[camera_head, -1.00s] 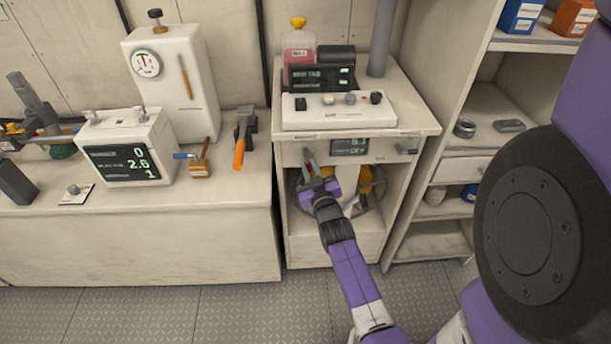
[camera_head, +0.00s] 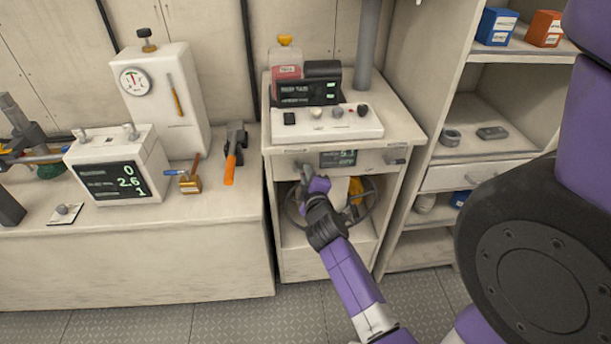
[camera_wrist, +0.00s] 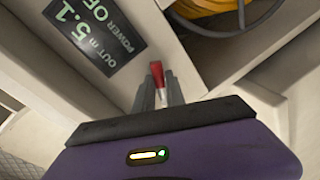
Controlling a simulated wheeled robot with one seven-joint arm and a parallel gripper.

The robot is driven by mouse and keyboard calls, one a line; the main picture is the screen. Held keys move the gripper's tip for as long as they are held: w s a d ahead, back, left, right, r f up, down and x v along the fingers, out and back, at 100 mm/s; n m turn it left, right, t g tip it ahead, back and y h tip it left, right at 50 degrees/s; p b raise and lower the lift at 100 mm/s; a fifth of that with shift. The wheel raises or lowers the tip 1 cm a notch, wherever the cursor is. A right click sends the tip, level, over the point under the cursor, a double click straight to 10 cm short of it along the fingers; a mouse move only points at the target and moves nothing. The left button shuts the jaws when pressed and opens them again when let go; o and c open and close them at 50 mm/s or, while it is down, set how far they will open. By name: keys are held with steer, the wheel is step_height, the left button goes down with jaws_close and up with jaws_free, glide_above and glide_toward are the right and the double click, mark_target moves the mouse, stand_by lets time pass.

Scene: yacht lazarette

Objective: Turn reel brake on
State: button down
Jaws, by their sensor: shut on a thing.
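A small lever with a red tip (camera_wrist: 158,75) stands between the fingers of my gripper (camera_wrist: 160,92) in the wrist view. My gripper is shut on it. In the head view my gripper (camera_head: 309,178) is at the left of the reel cabinet's front panel (camera_head: 290,160) and hides the lever. No label naming the lever as the brake is readable. The panel's small display (camera_head: 339,158) also shows in the wrist view (camera_wrist: 95,35), reading "OUT m 5.1" and "POWER OF", the rest cut off. A reel with yellow line (camera_head: 357,190) sits in the open bay below.
A knob (camera_head: 396,156) is at the panel's right end. A control box (camera_head: 325,125) with several knobs and a red bottle (camera_head: 286,68) stand on the cabinet top. A workbench (camera_head: 130,235) is on the left, shelves (camera_head: 470,120) on the right.

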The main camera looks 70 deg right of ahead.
steer(key=shift+r+n+g+p, duration=0.25)
steer(key=shift+r+n+p, duration=0.1)
steer(key=shift+n, duration=0.55)
steer(key=shift+r+n+g+p, duration=0.25)
steer(key=shift+r+n, duration=0.05)
steer(key=shift+n, duration=0.6)
steer(key=c, duration=1.4)
jaws_free()
steer(key=shift+s, duration=0.1)
steer(key=b+v, duration=0.1)
steer(key=v, duration=0.6)
steer(key=shift+a, duration=0.35)
